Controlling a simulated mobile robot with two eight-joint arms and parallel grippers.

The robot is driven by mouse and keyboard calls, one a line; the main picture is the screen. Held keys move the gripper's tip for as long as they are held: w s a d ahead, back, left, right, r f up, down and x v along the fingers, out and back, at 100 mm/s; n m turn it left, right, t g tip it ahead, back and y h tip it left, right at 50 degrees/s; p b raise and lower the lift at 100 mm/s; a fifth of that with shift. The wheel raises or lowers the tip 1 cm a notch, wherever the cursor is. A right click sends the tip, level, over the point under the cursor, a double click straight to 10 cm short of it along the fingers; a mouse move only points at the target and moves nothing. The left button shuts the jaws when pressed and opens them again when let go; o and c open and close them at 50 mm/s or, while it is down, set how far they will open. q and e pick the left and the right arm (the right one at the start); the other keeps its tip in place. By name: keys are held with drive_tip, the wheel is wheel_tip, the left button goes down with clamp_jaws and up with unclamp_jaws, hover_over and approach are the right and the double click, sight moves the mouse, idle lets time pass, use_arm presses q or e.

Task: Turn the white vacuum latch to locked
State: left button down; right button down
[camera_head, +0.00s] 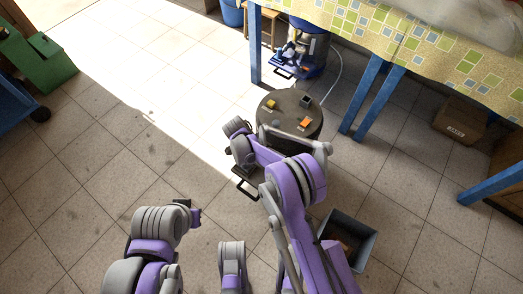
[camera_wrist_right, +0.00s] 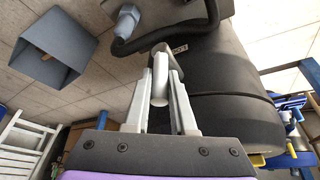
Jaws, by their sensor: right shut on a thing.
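The vacuum (camera_head: 277,103) is a dark, round-topped drum standing on the tiled floor, in the middle of the head view. Its black body (camera_wrist_right: 212,95) fills the middle and right of the right wrist view. The white latch (camera_wrist_right: 160,73) stands against the drum's side, beside a small label with lettering too small to read surely. My right gripper (camera_wrist_right: 161,84) is shut on the latch, one finger on each side. In the head view my right arm hides this gripper and the latch. My left arm is low at the left, clear of the vacuum; its fingers cannot be made out.
A grey bin (camera_head: 367,247) stands right of my right arm; it also shows in the right wrist view (camera_wrist_right: 38,62). A blue vacuum (camera_head: 309,62) stands behind, beside a cloth-covered table (camera_head: 400,40) with blue legs. A green box (camera_head: 50,75) is far left. The left floor is open.

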drive_tip(key=shift+a+f, duration=0.1)
drive_tip(key=c, duration=0.8)
unclamp_jaws()
drive_tip(key=shift+o, duration=0.2)
drive_tip(key=p+v, duration=0.2)
drive_tip(key=v, duration=0.8)
drive_tip(key=shift+r, duration=0.4)
drive_tip(key=shift+s+a, duration=0.1)
